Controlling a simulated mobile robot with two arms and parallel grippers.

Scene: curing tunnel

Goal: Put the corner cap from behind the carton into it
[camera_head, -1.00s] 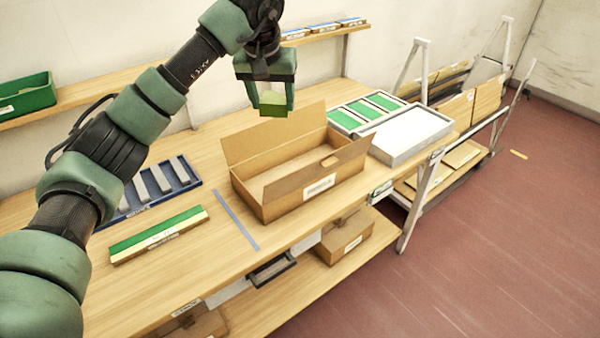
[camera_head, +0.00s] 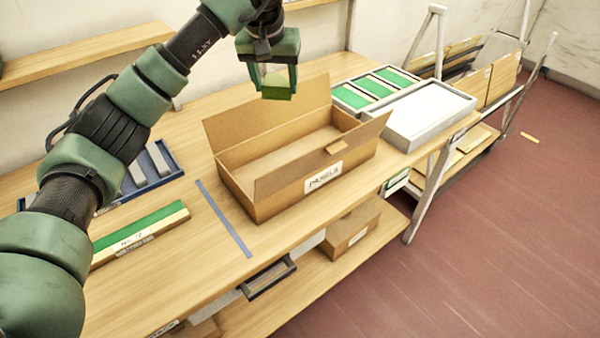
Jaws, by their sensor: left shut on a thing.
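An open brown carton (camera_head: 262,196) with raised flaps and a white label stands on the wooden bench. I see bare cardboard inside it, though its front flap hides part of the floor. My left gripper (camera_head: 277,92) points down above the carton's back flap. It is shut on a small yellow-green block, the corner cap (camera_head: 277,93), held between its fingers above the flap's top edge. The area behind the carton is partly hidden by the back flap. My right gripper is not in view.
A blue tray with grey bars (camera_head: 172,160) and a green-topped strip (camera_head: 140,230) lie left of the carton. A tray with green panels (camera_head: 346,96) and a grey-white box (camera_head: 425,128) stand to its right. Blue tape (camera_head: 222,216) marks the bench (camera_head: 190,285).

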